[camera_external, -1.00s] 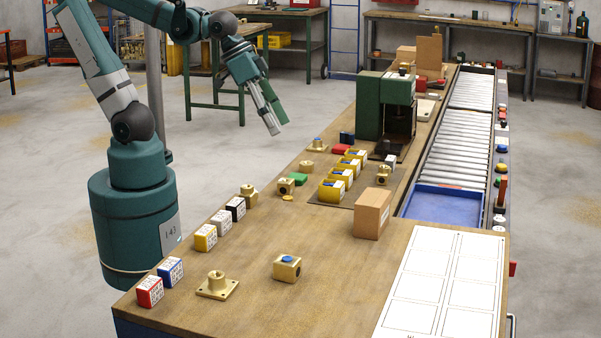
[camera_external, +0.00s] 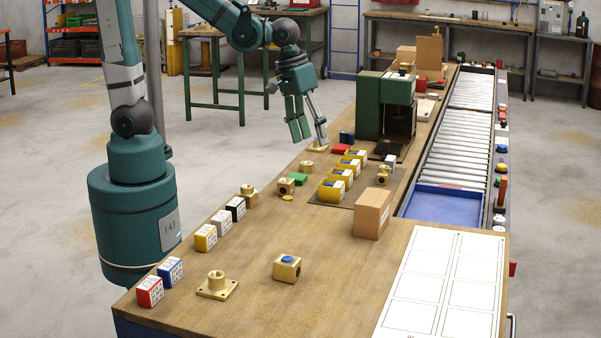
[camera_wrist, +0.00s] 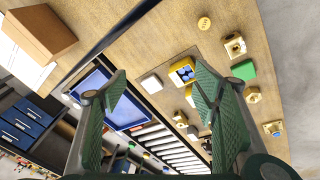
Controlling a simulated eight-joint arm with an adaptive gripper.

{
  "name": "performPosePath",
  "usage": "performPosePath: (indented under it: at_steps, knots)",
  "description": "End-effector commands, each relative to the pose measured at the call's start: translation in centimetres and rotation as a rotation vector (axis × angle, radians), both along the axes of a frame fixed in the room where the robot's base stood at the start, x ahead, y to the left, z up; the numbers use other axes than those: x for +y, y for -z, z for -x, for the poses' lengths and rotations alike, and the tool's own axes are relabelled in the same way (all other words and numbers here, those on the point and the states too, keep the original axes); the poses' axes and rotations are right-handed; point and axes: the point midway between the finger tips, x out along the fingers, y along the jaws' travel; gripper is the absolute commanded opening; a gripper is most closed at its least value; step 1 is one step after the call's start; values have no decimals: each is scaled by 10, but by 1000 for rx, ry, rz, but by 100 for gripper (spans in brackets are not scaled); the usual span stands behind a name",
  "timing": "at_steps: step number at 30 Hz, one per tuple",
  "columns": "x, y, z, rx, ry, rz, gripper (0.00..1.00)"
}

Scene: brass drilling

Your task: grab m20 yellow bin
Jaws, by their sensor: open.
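Several yellow bins stand in a row on a darker mat; the nearest yellow bin (camera_external: 332,190) has a white label too small to read, so I cannot tell which is M20. Behind it are a second bin (camera_external: 341,176) and others further back. In the wrist view one yellow bin (camera_wrist: 181,72) holds blue pieces, and more yellow shows partly hidden behind the right finger. My gripper (camera_external: 312,141) is open and empty, above the bench's left edge, behind and left of the row. Its spread fingers also show in the wrist view (camera_wrist: 160,75).
A green machine (camera_external: 385,105) stands behind the bins. A cardboard box (camera_external: 371,214) stands at their front right. Brass parts (camera_external: 286,186) and a green block (camera_external: 299,179) lie to their left. A blue tray (camera_external: 445,202) is right. The front bench middle has free room.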

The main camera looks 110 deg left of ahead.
Motion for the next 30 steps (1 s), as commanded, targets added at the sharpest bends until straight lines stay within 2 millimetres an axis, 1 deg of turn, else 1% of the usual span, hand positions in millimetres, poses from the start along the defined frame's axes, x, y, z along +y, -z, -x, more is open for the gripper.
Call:
performPosePath:
  at_steps: [4, 16, 24, 30]
  knots:
    - [16, 12, -10, 31, -90, 24, 60]
    - [59, 53, -27, 117, -338, 82, 60]
    - [87, 85, -33, 174, -503, 114, 60]
    - [102, 104, -35, 205, -596, 129, 60]
